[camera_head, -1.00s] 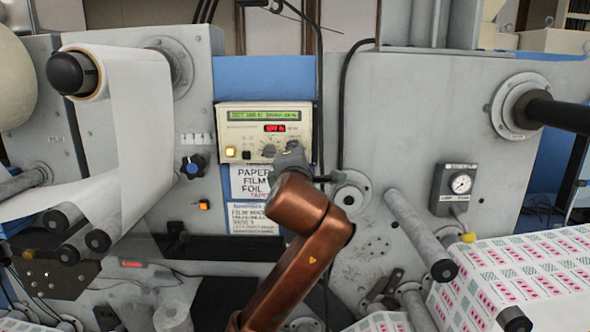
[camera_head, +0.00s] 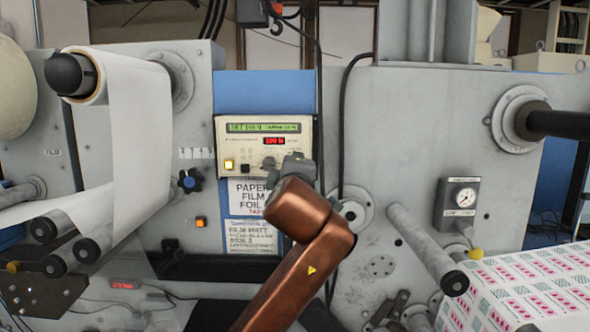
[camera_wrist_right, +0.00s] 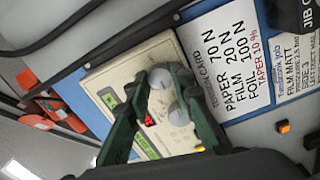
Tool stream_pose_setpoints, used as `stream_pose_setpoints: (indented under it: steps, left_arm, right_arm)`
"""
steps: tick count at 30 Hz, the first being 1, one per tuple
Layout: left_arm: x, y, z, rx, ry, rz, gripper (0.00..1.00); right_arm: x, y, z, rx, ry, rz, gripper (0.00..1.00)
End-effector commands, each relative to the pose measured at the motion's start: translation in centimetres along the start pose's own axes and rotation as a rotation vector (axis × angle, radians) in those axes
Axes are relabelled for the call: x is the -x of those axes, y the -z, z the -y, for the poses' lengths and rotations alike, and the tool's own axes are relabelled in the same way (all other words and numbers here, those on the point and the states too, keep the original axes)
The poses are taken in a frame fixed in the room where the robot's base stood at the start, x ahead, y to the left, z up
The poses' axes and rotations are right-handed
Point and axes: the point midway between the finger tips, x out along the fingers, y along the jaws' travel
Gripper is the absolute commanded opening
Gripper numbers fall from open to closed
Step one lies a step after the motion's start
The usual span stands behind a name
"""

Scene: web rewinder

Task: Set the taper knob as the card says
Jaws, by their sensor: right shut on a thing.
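The tension controller (camera_head: 240,141) is a cream box with a green text line, a red readout and small knobs. My right gripper (camera_head: 294,163) is at its lower right and hides part of it. In the right wrist view the fingers (camera_wrist_right: 160,82) are shut around a grey knob (camera_wrist_right: 160,76). A second grey knob (camera_wrist_right: 178,114) sits beside it, free. The white tension card (camera_head: 249,190) hangs below the controller; in the wrist view (camera_wrist_right: 222,70) its red line appears to read taper 10 %. The knob's marking cannot be read. My left gripper is out of view.
A job sheet (camera_head: 250,234), film matt, hangs under the card. A blue-black knob (camera_head: 190,181) and an orange lit button (camera_head: 200,223) are on the panel at left. A black cable hangs just right of the controller.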

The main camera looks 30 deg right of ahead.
Motion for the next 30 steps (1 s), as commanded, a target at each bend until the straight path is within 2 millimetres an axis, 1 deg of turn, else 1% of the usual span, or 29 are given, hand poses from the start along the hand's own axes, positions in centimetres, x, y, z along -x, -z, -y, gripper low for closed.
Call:
stream_pose_setpoints:
  steps: [1,8,9,16,17,26,29,30]
  left_arm:
    - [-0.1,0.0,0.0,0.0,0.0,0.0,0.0]
    - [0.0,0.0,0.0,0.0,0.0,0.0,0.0]
    - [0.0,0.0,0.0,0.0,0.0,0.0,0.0]
    - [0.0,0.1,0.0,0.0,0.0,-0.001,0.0]
    - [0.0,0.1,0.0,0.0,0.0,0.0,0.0]
    - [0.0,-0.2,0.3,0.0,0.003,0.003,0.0]
    - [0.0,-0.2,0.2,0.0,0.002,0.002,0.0]
    - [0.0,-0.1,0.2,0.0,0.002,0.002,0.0]
  right_arm:
    - [-0.2,-0.1,0.5,-0.001,0.012,0.003,0.0]
    - [-0.2,-0.2,0.5,0.0,0.012,0.004,0.0]
    - [-0.2,-0.2,0.6,0.001,0.013,0.004,0.22]
    - [-0.1,-0.1,0.4,0.001,0.008,0.002,0.38]
    - [-0.1,-0.1,0.3,0.001,0.007,0.002,0.39]
    - [0.2,0.0,0.1,0.001,0.003,0.001,0.39]
    - [1.1,0.0,0.1,0.001,0.002,0.0,0.39]
    - [1.7,0.0,0.1,0.001,0.001,0.0,0.39]
